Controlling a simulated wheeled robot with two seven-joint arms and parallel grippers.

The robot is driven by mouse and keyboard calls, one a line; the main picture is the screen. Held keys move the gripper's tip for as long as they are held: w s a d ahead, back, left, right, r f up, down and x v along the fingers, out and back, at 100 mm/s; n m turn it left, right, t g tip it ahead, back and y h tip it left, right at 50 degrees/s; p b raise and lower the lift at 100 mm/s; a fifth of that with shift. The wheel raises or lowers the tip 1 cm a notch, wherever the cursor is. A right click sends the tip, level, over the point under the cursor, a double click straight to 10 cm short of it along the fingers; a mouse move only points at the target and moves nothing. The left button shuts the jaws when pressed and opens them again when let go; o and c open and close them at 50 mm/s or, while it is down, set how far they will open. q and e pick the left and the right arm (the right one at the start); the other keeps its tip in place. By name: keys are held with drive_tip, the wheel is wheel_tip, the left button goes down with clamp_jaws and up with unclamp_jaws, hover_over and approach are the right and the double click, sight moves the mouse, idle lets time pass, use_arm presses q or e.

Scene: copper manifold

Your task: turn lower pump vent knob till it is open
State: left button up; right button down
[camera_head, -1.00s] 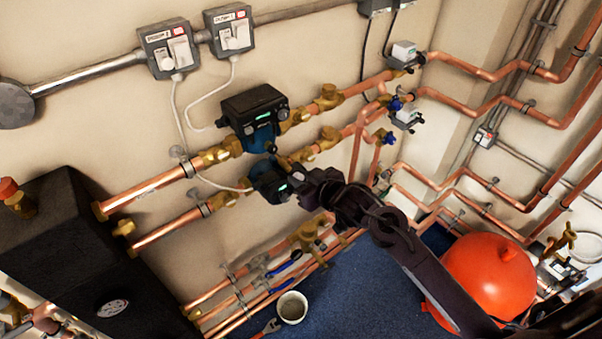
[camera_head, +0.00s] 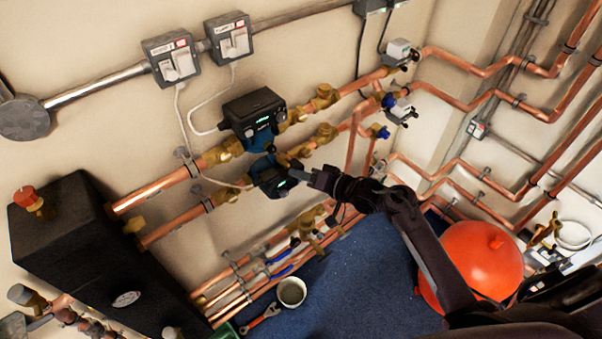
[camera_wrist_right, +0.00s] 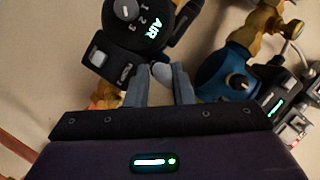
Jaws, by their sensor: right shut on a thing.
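The lower pump (camera_head: 268,178), with a dark head and blue body, sits on the lower copper pipe below the upper pump (camera_head: 254,115). My right gripper (camera_head: 302,175) reaches the lower pump's right side. In the right wrist view, the two grey fingers of my right gripper (camera_wrist_right: 158,84) are shut on a small pale round piece, which I take as the vent knob (camera_wrist_right: 162,74); the fingers hide most of it. How far the knob is turned cannot be told. My left gripper is not in view.
Copper pipes with brass valves (camera_head: 325,97) run beside the pumps. Two switch boxes (camera_head: 172,58) are on the wall above. A black box (camera_head: 75,250) stands at the left. An orange tank (camera_head: 480,262) and a bucket (camera_head: 291,291) are on the blue floor (camera_head: 350,285).

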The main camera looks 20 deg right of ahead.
drive_tip(key=m+y, duration=0.1)
drive_tip(key=m, duration=0.1)
drive_tip(key=m+y, duration=0.1)
drive_tip(key=m, duration=0.1)
drive_tip(key=shift+d+f+t, duration=0.15)
drive_tip(key=shift+f+t, duration=0.05)
drive_tip(key=shift+t, duration=0.2)
drive_tip(key=shift+m, duration=0.4)
drive_tip(key=c, duration=1.3)
unclamp_jaws()
drive_tip(key=shift+w, duration=0.1)
drive_tip(key=shift+o, duration=0.2)
drive_tip(key=b+v, duration=0.2)
drive_tip(key=v, duration=0.5)
drive_tip(key=shift+s+d, duration=0.3)
